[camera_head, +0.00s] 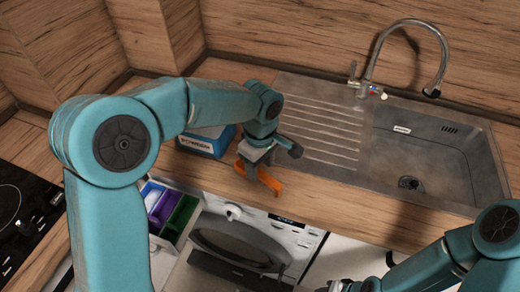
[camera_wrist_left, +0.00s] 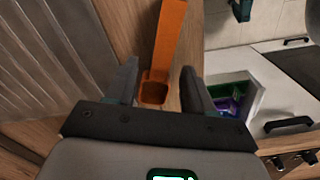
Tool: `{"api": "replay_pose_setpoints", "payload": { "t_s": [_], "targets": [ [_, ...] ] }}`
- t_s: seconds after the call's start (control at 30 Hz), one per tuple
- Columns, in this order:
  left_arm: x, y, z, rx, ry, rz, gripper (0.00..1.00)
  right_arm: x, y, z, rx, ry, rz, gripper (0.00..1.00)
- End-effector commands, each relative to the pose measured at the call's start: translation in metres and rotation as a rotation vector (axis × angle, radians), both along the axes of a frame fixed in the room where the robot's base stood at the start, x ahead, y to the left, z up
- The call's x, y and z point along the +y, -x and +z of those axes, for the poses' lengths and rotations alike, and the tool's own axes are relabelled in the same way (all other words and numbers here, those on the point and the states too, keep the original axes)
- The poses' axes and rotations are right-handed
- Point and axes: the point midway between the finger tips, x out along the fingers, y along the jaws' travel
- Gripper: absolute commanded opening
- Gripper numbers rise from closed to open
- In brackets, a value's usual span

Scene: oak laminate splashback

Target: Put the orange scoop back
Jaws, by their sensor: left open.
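The orange scoop (camera_head: 271,183) lies on the wooden counter in front of the sink's drainboard, partly hidden by my left gripper (camera_head: 256,166). In the left wrist view the scoop (camera_wrist_left: 166,45) has its square cup between the fingers and its handle pointing away. My left gripper (camera_wrist_left: 157,88) is open, with one finger on each side of the cup; I cannot tell whether either touches it. An open drawer (camera_head: 172,240) holds blue, purple and green compartments below the counter; it also shows in the left wrist view (camera_wrist_left: 258,100). My right gripper (camera_head: 345,286) is partly visible at the bottom edge.
A blue and white box (camera_head: 207,142) stands on the counter behind my left arm. The steel sink (camera_head: 440,150) and tap (camera_head: 372,60) are to the right. A washing machine (camera_head: 245,240) is under the counter, and a black hob (camera_head: 25,215) is at left.

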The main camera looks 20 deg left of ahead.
Motion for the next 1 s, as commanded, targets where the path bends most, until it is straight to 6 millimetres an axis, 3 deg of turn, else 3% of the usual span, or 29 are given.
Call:
{"api": "replay_pose_setpoints", "payload": {
  "t_s": [0.2,0.4,1.0],
  "targets": [
    [-0.001,-0.001,0.053,-0.006,0.002,0.000,0.53,0.000,0.000,-0.001,0.000,0.000,0.000,0.43],
    [-0.001,0.000,0.082,-0.002,0.001,-0.001,0.53,0.000,0.000,0.000,0.000,0.000,0.000,0.43],
    [0.000,0.000,0.089,0.000,0.000,-0.001,0.53,0.000,0.000,0.000,0.000,0.000,0.000,0.43]
  ]
}}
